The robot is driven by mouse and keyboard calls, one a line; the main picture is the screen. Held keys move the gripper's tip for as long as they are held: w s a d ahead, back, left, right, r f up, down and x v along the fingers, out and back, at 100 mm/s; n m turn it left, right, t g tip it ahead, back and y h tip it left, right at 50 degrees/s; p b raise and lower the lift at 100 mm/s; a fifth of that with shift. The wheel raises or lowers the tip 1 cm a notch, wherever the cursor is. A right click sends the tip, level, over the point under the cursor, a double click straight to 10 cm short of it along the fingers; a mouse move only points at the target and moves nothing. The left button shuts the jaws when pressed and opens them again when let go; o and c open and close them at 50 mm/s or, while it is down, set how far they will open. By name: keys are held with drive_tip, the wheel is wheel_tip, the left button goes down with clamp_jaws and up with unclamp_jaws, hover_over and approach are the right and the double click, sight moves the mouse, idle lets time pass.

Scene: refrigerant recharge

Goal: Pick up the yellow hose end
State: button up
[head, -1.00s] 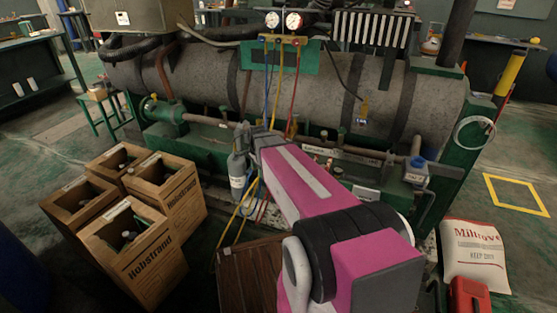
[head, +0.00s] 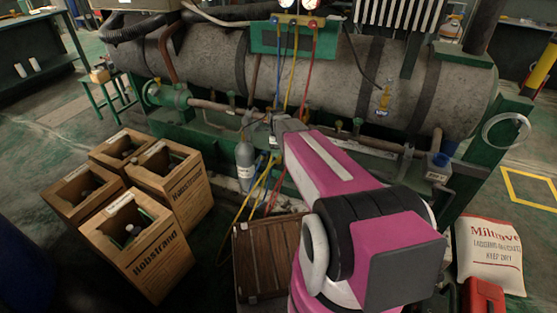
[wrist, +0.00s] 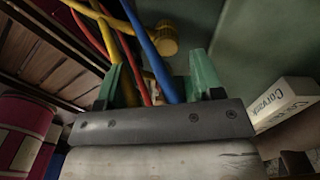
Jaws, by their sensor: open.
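In the wrist view, the yellow hose end (wrist: 165,38) is a ribbed yellow cylinder just beyond my gripper (wrist: 158,72), nearer the right finger. My gripper is open, with its two green fingertips apart. Red and blue hoses (wrist: 150,45) pass through the space between and beyond the fingers. The yellow hose (wrist: 92,30) runs at the upper left. In the head view, the yellow hose (head: 292,75) hangs from the manifold between the blue and red ones, and it loops below my arm. My fingers and the hose end are hard to make out there.
A grey cylinder (head: 245,165) stands left of my gripper. A slatted wooden crate (head: 262,262) lies below. Several open wooden boxes (head: 150,255) stand at the left. The large grey tank (head: 200,75) spans behind. A white sack (head: 488,255) and red can (head: 483,296) are at the right.

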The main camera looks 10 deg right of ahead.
sight(278, 159)
drive_tip(key=shift+w+d+f, duration=0.15)
drive_tip(key=shift+d+f, duration=0.05)
drive_tip(key=shift+f, duration=1.15)
drive_tip(key=shift+w+d+f, duration=0.1)
drive_tip(key=shift+d+f, duration=0.05)
drive_tip(key=shift+f, duration=1.2)
drive_tip(key=shift+c, duration=0.2)
drive_tip(key=c, duration=0.9)
